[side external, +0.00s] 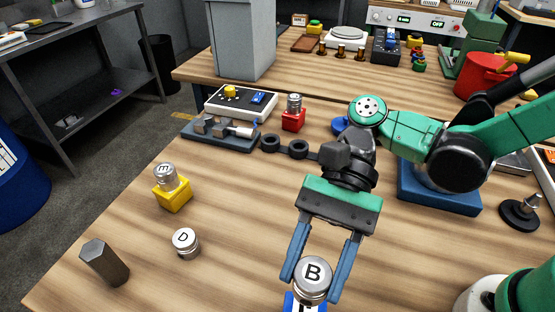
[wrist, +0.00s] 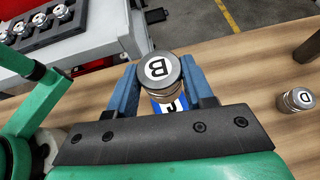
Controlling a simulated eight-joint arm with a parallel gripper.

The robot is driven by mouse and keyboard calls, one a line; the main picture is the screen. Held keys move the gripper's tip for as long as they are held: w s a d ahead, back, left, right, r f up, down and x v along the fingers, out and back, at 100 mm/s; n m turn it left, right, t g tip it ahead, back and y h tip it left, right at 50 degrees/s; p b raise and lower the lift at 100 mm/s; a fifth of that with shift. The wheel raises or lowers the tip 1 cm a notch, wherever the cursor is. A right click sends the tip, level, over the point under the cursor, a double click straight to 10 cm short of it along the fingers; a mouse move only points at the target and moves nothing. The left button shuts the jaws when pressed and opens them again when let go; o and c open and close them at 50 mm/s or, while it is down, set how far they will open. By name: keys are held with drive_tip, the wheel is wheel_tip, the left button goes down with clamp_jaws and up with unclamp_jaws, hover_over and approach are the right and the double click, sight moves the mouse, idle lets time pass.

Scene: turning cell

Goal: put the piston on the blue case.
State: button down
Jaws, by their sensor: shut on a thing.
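A silver piston marked B (side external: 313,283) is held between the blue fingers of my gripper (side external: 311,287), upright, near the bottom edge of the side view. It also shows in the wrist view (wrist: 159,72). The blue case (side external: 290,301), with a white patch, is partly seen below the piston and cut off by the frame. In the wrist view the blue case (wrist: 169,106) shows just under the piston. I cannot tell whether the piston touches the case.
Piston D (side external: 185,243) stands loose on the table. Piston E sits on a yellow case (side external: 173,194); another piston sits on a red case (side external: 293,121). A dark hexagonal post (side external: 105,262) stands front left. Table between D and my gripper is clear.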

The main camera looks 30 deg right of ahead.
sight(310, 292)
drive_tip(key=shift+f, duration=3.35)
drive_tip(key=shift+c, duration=1.7)
unclamp_jaws()
drive_tip(key=w+d+r+n+t+h, duration=0.2)
drive_tip(key=w+d+n+t+h, duration=0.1)
drive_tip(key=d+t, duration=0.2)
drive_tip(key=w+d+r+n+t+h, duration=0.3)
drive_tip(key=d+t, duration=0.2)
drive_tip(key=d, duration=0.5)
drive_tip(key=w+d+r+n+t+h, duration=0.3)
drive_tip(key=d+n+t, duration=0.1)
drive_tip(key=d, duration=0.3)
drive_tip(key=shift+w+d+t, duration=0.2)
drive_tip(key=shift+w+t, duration=0.2)
